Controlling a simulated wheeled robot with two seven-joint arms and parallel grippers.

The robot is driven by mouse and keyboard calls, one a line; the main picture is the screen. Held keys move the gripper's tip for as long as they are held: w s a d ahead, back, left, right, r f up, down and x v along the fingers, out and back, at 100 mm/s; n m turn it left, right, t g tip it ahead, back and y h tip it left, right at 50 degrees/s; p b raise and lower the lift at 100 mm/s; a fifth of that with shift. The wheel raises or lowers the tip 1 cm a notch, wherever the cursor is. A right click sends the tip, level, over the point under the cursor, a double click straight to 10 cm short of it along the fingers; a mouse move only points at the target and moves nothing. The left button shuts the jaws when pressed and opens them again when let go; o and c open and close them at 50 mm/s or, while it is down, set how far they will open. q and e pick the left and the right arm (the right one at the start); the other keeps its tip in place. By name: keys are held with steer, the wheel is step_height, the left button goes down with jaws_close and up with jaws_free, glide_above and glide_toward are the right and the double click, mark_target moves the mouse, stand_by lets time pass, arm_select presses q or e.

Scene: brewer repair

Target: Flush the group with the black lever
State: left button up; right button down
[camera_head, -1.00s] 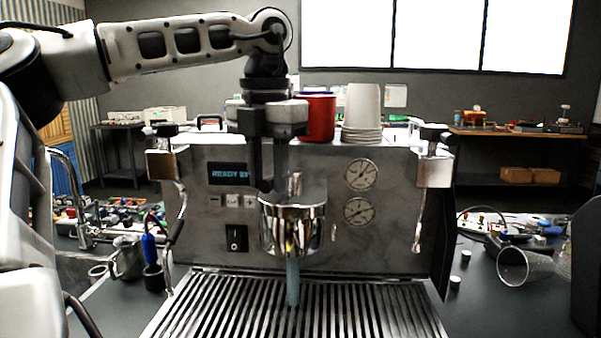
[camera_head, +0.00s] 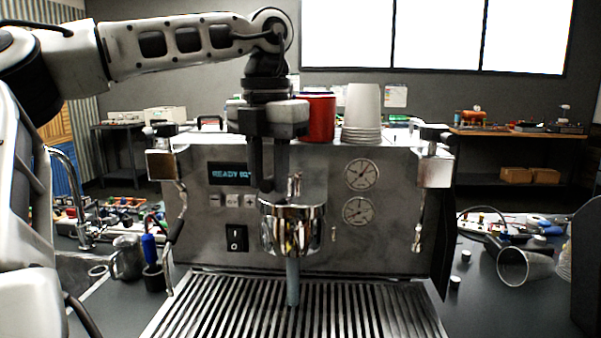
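The espresso machine (camera_head: 300,225) stands in front of me, its display lit with "READY". The chrome group (camera_head: 293,228) sits at its front centre. A pale bluish stream (camera_head: 292,282) runs from under it to the slatted drip tray (camera_head: 300,312). My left gripper (camera_head: 268,190) points down from above, its dark fingertips just behind the group's upper left rim. The fingers look near each other, but the gap is not clear. I cannot make out the black lever; the gripper may hide it. My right gripper is out of view.
A red canister (camera_head: 318,117) and stacked white cups (camera_head: 362,112) stand on the machine. Steam wands hang at both sides. The space before the group is clear.

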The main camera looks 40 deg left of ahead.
arm_select(q)
steer(key=d+n, duration=0.1)
steer(key=w+d+n, duration=0.1)
steer(key=n, duration=0.1)
steer(key=d+n, duration=0.1)
steer(key=n, duration=0.1)
steer(key=shift+w, duration=0.25)
steer(key=w+d+n, duration=0.1)
steer(key=n, duration=0.1)
steer(key=w+d+n, duration=0.1)
steer(key=n, duration=0.1)
steer(key=o, duration=0.4)
steer(key=shift+r, duration=0.1)
step_height(320, 180, up, 7)
stand_by(0.4)
stand_by(1.1)
